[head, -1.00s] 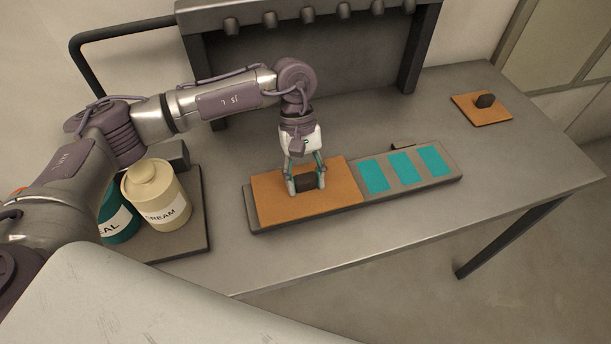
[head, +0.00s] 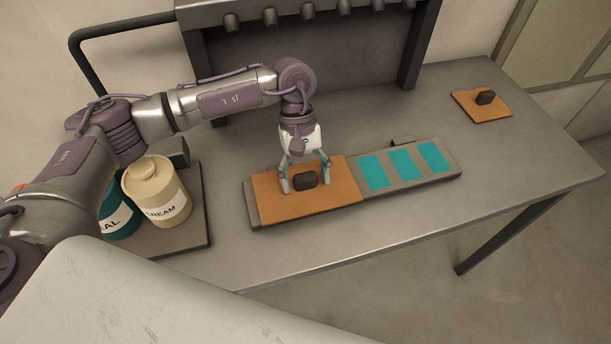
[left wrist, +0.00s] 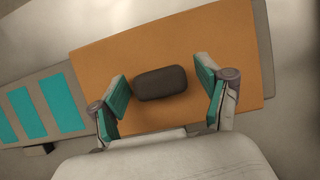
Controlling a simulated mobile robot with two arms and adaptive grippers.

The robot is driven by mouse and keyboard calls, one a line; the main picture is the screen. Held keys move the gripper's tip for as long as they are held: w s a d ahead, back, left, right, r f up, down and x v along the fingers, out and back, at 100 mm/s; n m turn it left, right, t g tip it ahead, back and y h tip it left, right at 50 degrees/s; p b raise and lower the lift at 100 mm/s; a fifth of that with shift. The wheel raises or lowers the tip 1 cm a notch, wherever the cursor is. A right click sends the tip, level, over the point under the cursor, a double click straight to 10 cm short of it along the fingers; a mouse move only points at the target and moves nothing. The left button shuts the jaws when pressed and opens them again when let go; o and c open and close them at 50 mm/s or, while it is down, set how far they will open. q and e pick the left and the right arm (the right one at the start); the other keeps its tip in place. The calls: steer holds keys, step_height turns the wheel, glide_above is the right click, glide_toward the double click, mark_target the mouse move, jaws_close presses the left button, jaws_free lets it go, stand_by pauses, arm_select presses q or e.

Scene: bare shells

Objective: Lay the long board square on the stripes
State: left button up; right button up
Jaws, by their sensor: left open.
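The long orange board (head: 345,183) lies on the left part of a grey tray (head: 448,177). It also shows in the left wrist view (left wrist: 110,60), where it looks slightly turned against the tray's edges. A dark knob (head: 306,180) stands on the board. My left gripper (head: 306,189) is open around the knob, with a finger on either side and gaps to it in the left wrist view (left wrist: 162,100). Teal stripes (head: 402,166) show on the bare right part of the tray; any under the board are hidden. My right gripper is not in view.
A smaller orange board (head: 476,112) with a dark knob lies at the back right. A cream jar (head: 157,193) and a teal jar (head: 120,222) stand on a dark base at left. A dark rack (head: 320,60) stands behind.

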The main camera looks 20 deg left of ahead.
arm_select(q)
steer(key=b+v, duration=0.3)
steer(key=v, duration=0.9)
steer(key=shift+s+d+r, duration=0.1)
steer(key=shift+r, duration=0.05)
